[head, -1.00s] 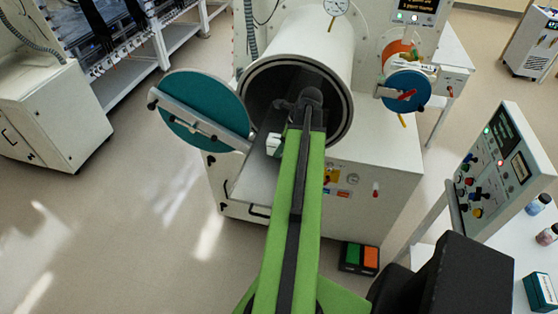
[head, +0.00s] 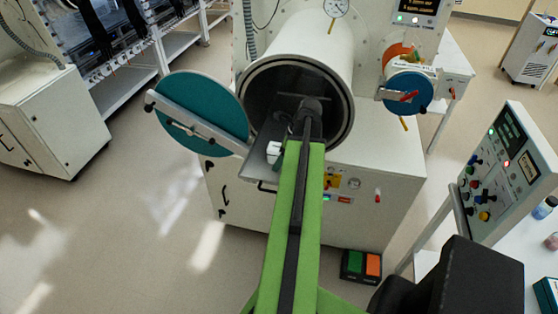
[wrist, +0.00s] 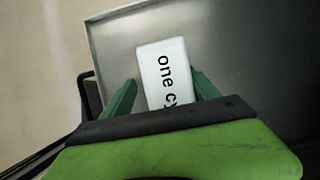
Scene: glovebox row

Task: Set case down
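The white case (wrist: 160,70) with dark lettering "one cy…" lies between my two green fingers in the wrist view, over a grey metal surface. My gripper (wrist: 165,80) seems open, with a narrow gap beside the case at each finger. The lower end of the case is hidden behind my palm. In the head view, my arm hides most of the gripper; a small white block, apparently the case, shows left of it (head: 273,149), above the grey tray (head: 262,166) at the mouth of the large round chamber (head: 341,130).
The teal round door (head: 205,100) stands open left of the chamber. A control console (head: 508,165) stands to the right, and a foot pedal (head: 361,265) lies on the floor. Floor at the left is clear.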

